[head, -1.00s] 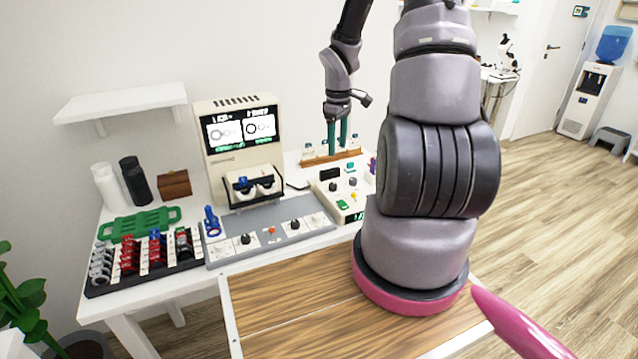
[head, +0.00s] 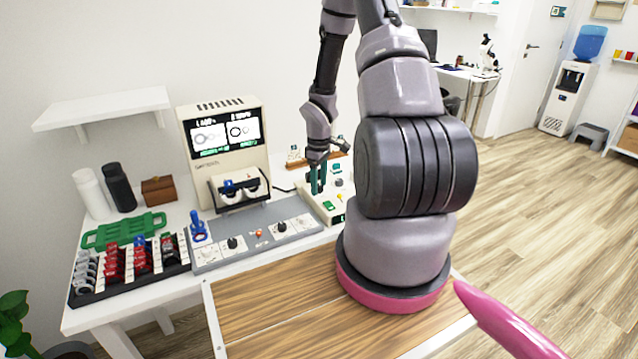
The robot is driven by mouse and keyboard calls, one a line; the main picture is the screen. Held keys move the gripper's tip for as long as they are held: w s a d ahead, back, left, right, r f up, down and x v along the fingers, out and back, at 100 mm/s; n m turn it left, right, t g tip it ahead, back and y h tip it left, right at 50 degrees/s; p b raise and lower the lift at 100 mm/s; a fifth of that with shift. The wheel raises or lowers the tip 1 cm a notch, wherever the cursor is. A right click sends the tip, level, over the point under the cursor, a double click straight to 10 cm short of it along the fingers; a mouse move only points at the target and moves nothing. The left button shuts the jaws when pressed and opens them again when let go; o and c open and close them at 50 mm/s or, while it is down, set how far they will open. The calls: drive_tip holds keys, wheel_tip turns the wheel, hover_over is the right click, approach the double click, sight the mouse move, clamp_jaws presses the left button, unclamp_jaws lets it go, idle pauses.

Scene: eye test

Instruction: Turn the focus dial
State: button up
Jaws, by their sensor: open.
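My gripper (head: 318,188) has green fingers pointing down and is open. Its fingertips are over the left part of a beige control box (head: 336,217), hiding part of its top; I cannot tell whether they touch anything. A dark knob (head: 338,183) shows just right of the fingers. A grey panel (head: 258,218) on the white table carries a left black dial (head: 232,243) and a right black dial (head: 282,227). The labels are too small to read, so I cannot tell which dial is for focus.
A beige machine (head: 196,160) with a lit screen stands behind the grey panel. A blue joystick (head: 198,228), a black lens rack (head: 178,262) and a green tray (head: 122,231) are to the left. A wooden rack (head: 296,162) stands behind the control box.

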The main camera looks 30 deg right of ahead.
drive_tip(key=shift+c, duration=0.3)
clamp_jaws()
drive_tip(key=shift+m, duration=0.4)
drive_tip(key=m, duration=0.3)
drive_tip(key=shift+m, duration=2.4)
drive_tip(key=shift+o, duration=0.3)
unclamp_jaws()
